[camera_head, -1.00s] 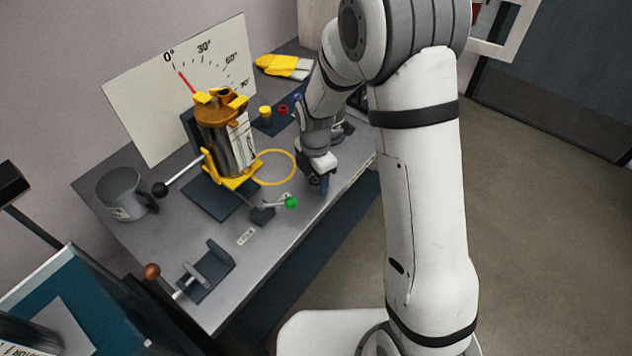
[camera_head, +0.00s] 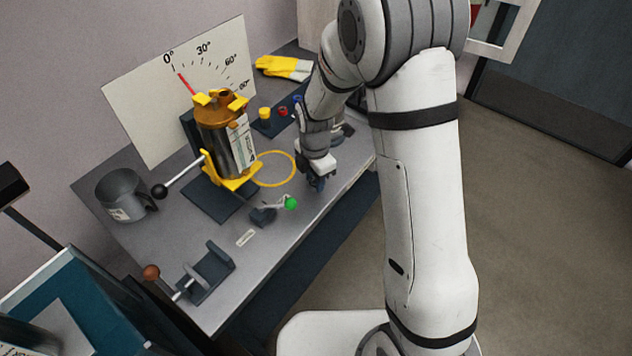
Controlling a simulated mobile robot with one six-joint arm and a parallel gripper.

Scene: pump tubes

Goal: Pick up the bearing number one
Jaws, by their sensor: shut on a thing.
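My gripper (camera_head: 318,184) is at the right front part of the grey bench, to the right of the yellow ring. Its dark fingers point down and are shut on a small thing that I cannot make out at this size. A dark tray (camera_head: 262,131) at the back holds a yellow piece (camera_head: 265,113), a red piece (camera_head: 283,112) and a blue piece (camera_head: 297,99), partly beside my arm. I cannot tell which thing is bearing number one; no number is readable on these pieces.
A steel cylinder (camera_head: 222,150) in a yellow mount stands left of my gripper, before a dial board (camera_head: 150,110). A green-knobbed lever (camera_head: 291,203) is close by.

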